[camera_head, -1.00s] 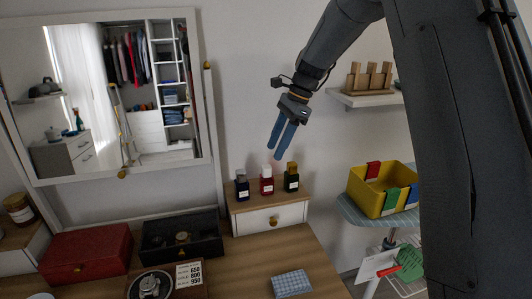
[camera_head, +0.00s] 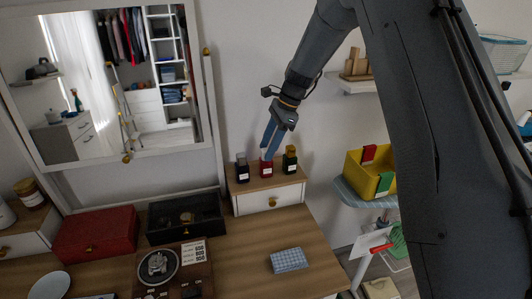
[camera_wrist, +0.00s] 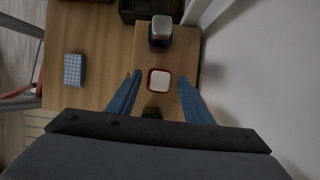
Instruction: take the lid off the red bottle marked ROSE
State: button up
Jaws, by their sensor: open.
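The red bottle (camera_head: 266,171) stands upright on top of the small white drawer box, between two dark bottles. Its label is too small to read. My gripper (camera_head: 268,154) points down at it from above, with the blue fingers overlapping the bottle's top in the head view. In the wrist view, the bottle's pale square lid (camera_wrist: 160,80) shows with a red rim around it, between the open fingertips (camera_wrist: 159,76). There is a gap on each side, and the fingers hold nothing.
A dark bottle (camera_head: 242,170) stands to the left and another (camera_head: 290,160) to the right, both close by. The wall is close behind the drawer box (camera_head: 270,200). A yellow bin (camera_head: 362,178) is at the right.

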jog(key=c, duration=1.1)
notch_tip(320, 180, up, 10)
jog(key=b, duration=0.3)
jog(key=shift+r+p, duration=0.25)
jog(key=shift+p, duration=0.2)
